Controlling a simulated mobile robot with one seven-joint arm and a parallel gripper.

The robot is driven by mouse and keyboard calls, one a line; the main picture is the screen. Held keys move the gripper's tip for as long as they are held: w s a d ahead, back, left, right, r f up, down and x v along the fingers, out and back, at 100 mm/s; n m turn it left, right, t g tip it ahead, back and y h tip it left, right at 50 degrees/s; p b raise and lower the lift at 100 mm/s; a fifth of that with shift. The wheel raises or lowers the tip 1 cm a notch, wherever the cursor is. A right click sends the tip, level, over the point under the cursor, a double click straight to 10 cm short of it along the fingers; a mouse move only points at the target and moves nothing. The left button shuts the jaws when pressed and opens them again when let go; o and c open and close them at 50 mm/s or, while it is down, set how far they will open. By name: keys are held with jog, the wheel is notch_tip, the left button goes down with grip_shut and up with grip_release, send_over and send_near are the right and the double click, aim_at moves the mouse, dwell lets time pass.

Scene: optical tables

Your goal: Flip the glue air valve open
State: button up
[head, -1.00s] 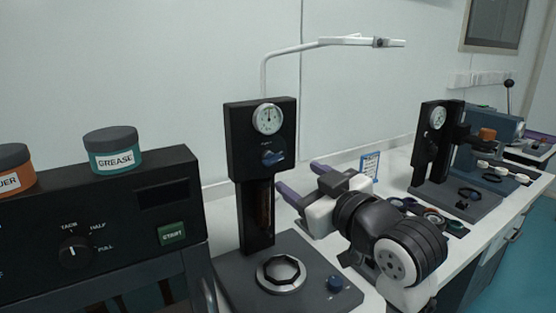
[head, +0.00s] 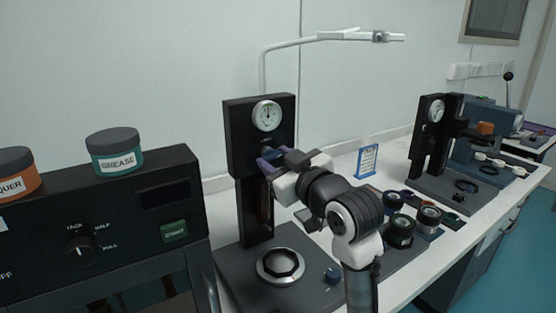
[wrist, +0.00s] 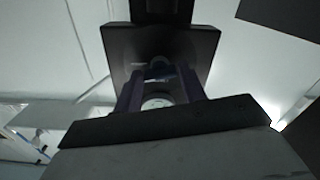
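The glue air valve is a small blue handle (head: 269,153) below the round white gauge (head: 267,115) on the black column at the left station. My gripper (head: 275,159) is at the column's front, right at the handle, and its purple fingers partly hide it. In the wrist view the two fingers (wrist: 159,86) stand apart, with the dark blue handle (wrist: 158,70) showing between and beyond them. I cannot tell if either finger touches it. The gripper looks open.
The black control box (head: 120,215) with the grease jar (head: 114,151) stands at left. Several lens rings (head: 400,231) lie at right, and a white lamp arm (head: 330,38) hangs above.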

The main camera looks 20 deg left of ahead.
jog(key=c, duration=0.5)
jog(key=shift+r+m+p, duration=0.15)
jog(key=shift+m+p, duration=0.5)
jog(key=shift+m, duration=0.15)
jog(key=shift+m+p, duration=0.35)
jog(key=shift+m, duration=0.45)
jog(key=o, duration=1)
jog(key=b+v, duration=0.3)
jog(key=v, duration=1.1)
jog(key=shift+f, duration=0.2)
